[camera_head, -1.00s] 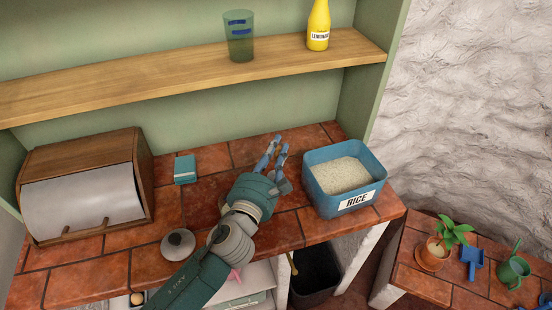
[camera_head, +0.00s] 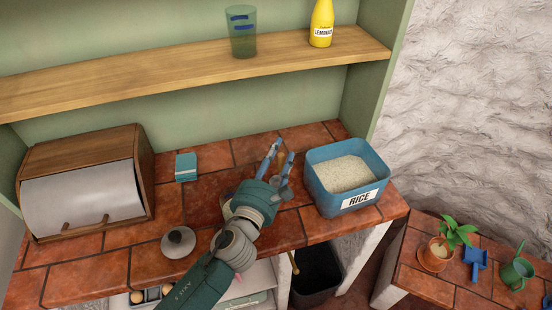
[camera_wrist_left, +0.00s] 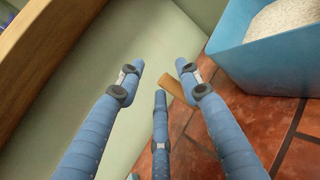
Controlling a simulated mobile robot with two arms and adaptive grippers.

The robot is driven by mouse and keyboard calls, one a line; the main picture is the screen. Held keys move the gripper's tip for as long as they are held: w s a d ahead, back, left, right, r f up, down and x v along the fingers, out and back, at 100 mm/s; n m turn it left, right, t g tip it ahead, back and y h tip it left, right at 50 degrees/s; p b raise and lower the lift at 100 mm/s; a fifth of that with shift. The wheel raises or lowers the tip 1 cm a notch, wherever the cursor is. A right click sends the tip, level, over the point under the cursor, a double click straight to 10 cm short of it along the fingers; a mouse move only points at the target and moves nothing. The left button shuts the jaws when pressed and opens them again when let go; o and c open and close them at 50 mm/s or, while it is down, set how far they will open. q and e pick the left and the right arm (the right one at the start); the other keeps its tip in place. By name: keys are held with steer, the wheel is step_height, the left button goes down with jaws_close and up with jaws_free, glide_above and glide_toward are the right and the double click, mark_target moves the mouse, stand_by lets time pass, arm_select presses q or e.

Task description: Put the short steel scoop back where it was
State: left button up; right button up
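I cannot make out the short steel scoop for sure in either view. My left gripper (camera_head: 278,153) is over the back of the tiled counter, left of the blue rice bin (camera_head: 342,204). In the left wrist view its fingers (camera_wrist_left: 160,72) are spread apart, with no clear grip on anything. A short tan, wood-like rod (camera_wrist_left: 174,87) shows beside the right finger. It also shows as a small brown patch between the fingers in the head view (camera_head: 282,159). I cannot tell whether it belongs to the scoop or touches a finger. My right gripper is not in view.
A bread box (camera_head: 84,190) stands left, with a teal box (camera_head: 186,167) and a round grey lid (camera_head: 178,242) nearer the middle. A wooden shelf (camera_head: 150,75) above holds a green glass (camera_head: 242,36) and a yellow bottle (camera_head: 321,25). A plant (camera_head: 437,253) stands lower right.

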arm_select(q)
steer(key=b+v, duration=0.2)
steer(key=v, duration=1)
steer(key=shift+b, duration=0.3)
steer(key=shift+r, duration=0.1)
